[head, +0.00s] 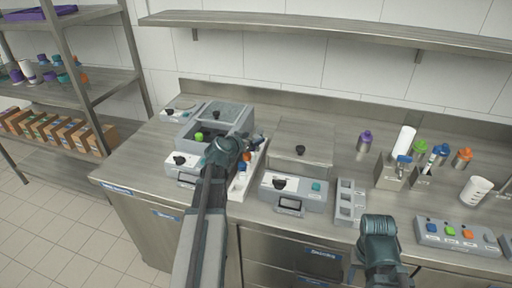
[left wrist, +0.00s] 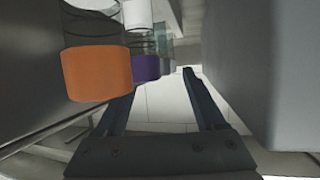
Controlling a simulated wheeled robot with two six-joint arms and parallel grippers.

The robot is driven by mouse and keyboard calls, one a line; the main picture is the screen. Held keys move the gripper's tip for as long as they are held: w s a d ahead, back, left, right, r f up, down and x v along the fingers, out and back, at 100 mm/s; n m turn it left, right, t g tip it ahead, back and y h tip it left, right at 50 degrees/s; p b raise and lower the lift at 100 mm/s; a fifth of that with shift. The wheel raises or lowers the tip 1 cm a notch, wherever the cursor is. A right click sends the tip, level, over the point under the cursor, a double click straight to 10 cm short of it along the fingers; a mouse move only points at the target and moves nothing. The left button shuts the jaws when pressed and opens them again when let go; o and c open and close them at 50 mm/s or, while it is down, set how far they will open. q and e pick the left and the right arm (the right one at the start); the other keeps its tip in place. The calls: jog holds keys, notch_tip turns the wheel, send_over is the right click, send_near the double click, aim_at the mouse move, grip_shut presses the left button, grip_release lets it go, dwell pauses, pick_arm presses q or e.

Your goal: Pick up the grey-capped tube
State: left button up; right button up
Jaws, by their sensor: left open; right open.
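I cannot surely pick out the grey-capped tube in either view. My left gripper (left wrist: 163,80) is open, with nothing seen between its fingers. In the left wrist view an orange cap (left wrist: 97,75) is close at the left, with a purple cap (left wrist: 146,68) behind it near the left fingertip. Further clear tubes stand beyond, their caps partly hidden. In the head view my left arm reaches over the narrow white rack (head: 240,188), hiding part of it. My right arm shows at the lower right; its fingers are not seen.
A grey open box device (head: 235,112) holding a green-capped piece (head: 199,136) stands left of the rack. A lidded device (head: 300,188) and a grey slotted holder (head: 346,203) stand right. In the left wrist view a grey wall (left wrist: 275,70) is close on the right.

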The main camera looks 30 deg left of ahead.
aim_at(255, 137)
pick_arm(q)
jog(key=x, duration=0.3)
jog(key=shift+w+f+b, duration=0.1)
jog(key=shift+b, duration=0.3)
grip_shut()
